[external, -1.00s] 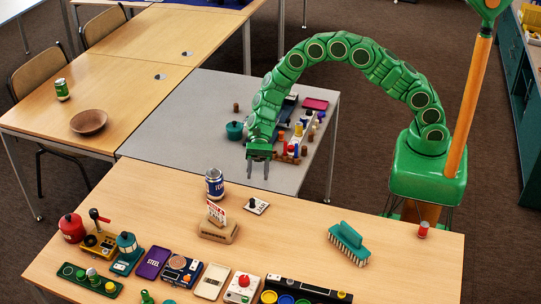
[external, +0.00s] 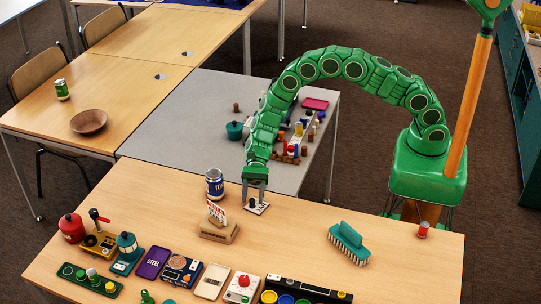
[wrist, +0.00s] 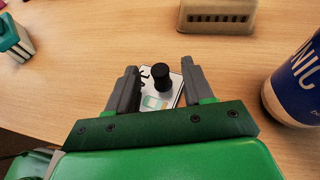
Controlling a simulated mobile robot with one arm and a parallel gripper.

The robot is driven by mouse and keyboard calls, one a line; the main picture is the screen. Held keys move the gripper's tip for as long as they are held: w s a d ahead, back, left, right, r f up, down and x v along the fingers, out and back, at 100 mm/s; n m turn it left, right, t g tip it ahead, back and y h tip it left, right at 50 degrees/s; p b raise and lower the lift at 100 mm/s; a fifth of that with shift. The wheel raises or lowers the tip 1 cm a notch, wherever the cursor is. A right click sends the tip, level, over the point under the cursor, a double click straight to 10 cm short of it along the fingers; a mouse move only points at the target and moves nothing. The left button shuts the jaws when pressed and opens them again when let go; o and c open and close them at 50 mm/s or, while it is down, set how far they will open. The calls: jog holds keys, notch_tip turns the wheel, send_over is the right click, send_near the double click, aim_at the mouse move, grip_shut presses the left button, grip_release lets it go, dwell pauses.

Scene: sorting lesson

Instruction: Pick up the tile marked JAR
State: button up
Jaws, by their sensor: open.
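The tile marked JAR (external: 261,210) is a white card with a black knob (wrist: 161,76) standing up from it. It lies flat on the near wooden table. In the wrist view the tile (wrist: 176,89) lies between my fingers, its lettering partly hidden. My gripper (external: 255,199) is open and points down over the tile, with one finger on each side of the knob. In the wrist view my gripper (wrist: 157,82) has a clear gap on both sides of the knob. I cannot tell how far the fingertips are above the tile.
A blue can (external: 214,184) stands close to the left of my gripper; in the wrist view it is at the right. A beige slotted holder with a card (external: 218,230) stands nearby. A teal brush (external: 348,243) lies to the right. Several devices line the table's front.

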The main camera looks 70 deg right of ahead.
jog(key=shift+x, duration=1.15)
jog(key=shift+c, duration=0.5)
grip_shut()
jog(key=shift+r, duration=0.1)
